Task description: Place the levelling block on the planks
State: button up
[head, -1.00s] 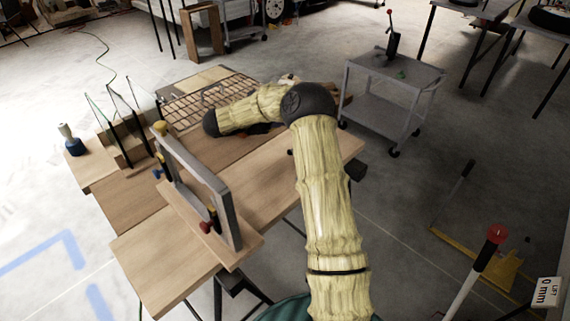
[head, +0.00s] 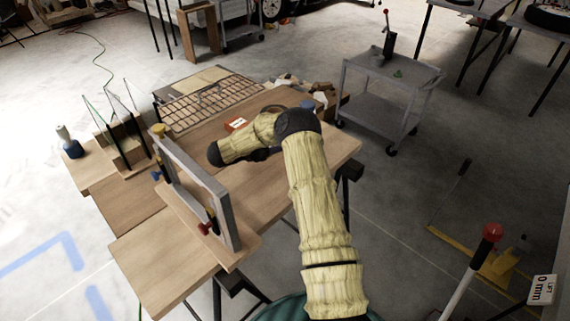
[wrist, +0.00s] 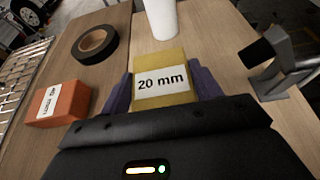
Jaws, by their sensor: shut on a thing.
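In the wrist view, a yellow block labelled 20 mm (wrist: 161,87) is held between the purple fingers of my gripper (wrist: 163,90). The gripper is shut on it. I cannot tell whether the block touches the wood below. An orange block with a white label (wrist: 58,104) sits to the left, apart from the gripper; it also shows in the head view (head: 236,124). The wooden planks (head: 165,256) form the bench top.
A black tape roll (wrist: 95,45), a white cylinder (wrist: 161,18) and a grey metal piece (wrist: 283,72) stand around the gripper. A grey upright frame (head: 200,185) stands on the near planks. A wire rack (head: 208,101) lies at the back. The front left planks are clear.

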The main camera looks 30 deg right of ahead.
aim_at(277, 164)
notch_tip(277, 164, down, 3)
jog(key=shift+r, duration=0.1)
jog(key=shift+s+d+p, duration=0.15)
jog(key=shift+s+p, duration=0.15)
jog(key=s, duration=0.1)
jog(key=s+d, duration=0.1)
jog(key=s, duration=0.1)
jog(key=shift+p, duration=0.35)
jog(key=shift+s+d+f, duration=0.15)
jog(key=shift+s+f, duration=0.05)
jog(key=shift+s, duration=0.05)
